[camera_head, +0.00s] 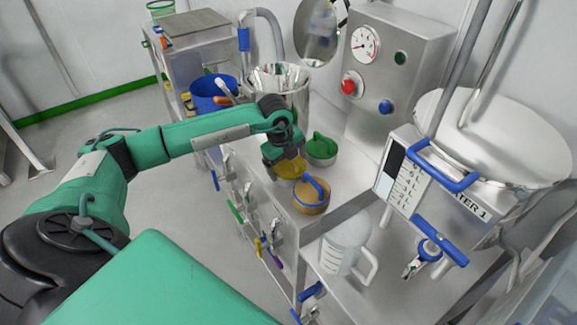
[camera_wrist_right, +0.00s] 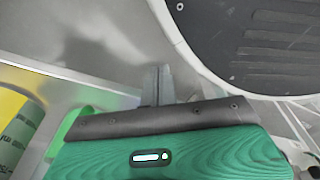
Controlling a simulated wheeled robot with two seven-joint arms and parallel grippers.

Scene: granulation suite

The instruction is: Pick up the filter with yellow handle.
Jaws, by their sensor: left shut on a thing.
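My left gripper (camera_head: 280,157) is shut on the filter with yellow handle (camera_head: 291,167), over the metal bench top. The gripper covers part of this filter, and I cannot tell whether it still touches the bench. A filter with green handle (camera_head: 321,149) stands just behind it to the right. A filter with blue handle (camera_head: 311,197) stands in front of it, near the bench edge. In the right wrist view, my right gripper (camera_wrist_right: 158,84) has its fingers together with nothing between them.
A blue bucket (camera_head: 208,97) and a steel pot (camera_head: 285,85) stand behind my left arm. A control box (camera_head: 391,60) rises at the back. A steel tank (camera_head: 500,135) stands at the right, and a clear jug (camera_head: 343,249) sits below the bench top.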

